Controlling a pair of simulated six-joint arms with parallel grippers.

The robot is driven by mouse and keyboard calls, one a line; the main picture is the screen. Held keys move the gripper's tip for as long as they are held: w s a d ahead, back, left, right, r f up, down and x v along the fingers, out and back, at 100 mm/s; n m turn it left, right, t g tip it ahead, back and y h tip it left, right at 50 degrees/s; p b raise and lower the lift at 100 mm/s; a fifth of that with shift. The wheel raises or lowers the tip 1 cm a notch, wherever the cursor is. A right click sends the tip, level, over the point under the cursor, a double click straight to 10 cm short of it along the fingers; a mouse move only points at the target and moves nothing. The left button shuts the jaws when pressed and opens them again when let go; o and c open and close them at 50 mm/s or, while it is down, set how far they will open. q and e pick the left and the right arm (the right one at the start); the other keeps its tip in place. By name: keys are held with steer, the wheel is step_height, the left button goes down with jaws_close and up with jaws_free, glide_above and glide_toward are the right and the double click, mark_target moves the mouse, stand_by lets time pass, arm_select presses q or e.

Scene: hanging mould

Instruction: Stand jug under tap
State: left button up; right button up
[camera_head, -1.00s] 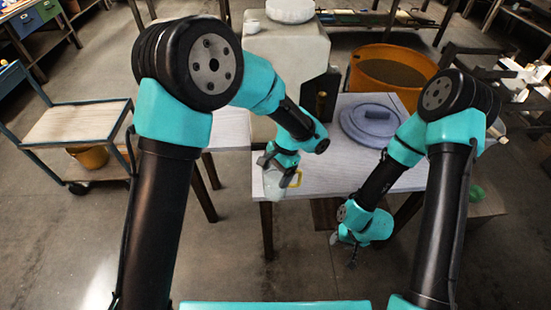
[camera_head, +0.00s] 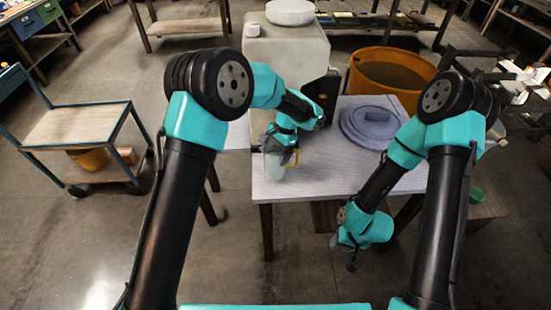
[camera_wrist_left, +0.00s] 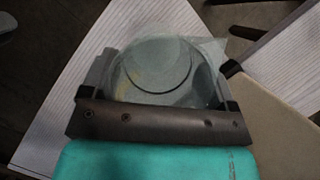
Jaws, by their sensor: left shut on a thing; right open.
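The jug (camera_head: 273,166) is pale and see-through, with a yellow handle at its right. It is upright at the left front part of the white table, but I cannot tell whether its base touches the top. My left gripper (camera_head: 280,150) is shut on it and hides its upper part. In the left wrist view the jug (camera_wrist_left: 162,62) shows as a round, clear vessel between the fingers. The tap cannot be made out; my left wrist covers part of the dark panel (camera_head: 327,87) behind it. My right gripper (camera_head: 351,258) is open and empty, low in front of the table.
The white table (camera_head: 335,180) has clear room right of the jug. A round grey-blue lid (camera_head: 371,124) lies at its back right. An orange tub (camera_head: 390,75) stands behind. A pale block (camera_head: 285,50) carries a white bowl (camera_head: 290,12). A trolley (camera_head: 78,125) stands at the left.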

arm_select(q)
steer(key=shift+f, duration=1.6)
steer(key=shift+f, duration=0.15)
steer(key=o, duration=0.8)
steer(key=shift+o, duration=0.2)
steer(key=v, duration=1.2)
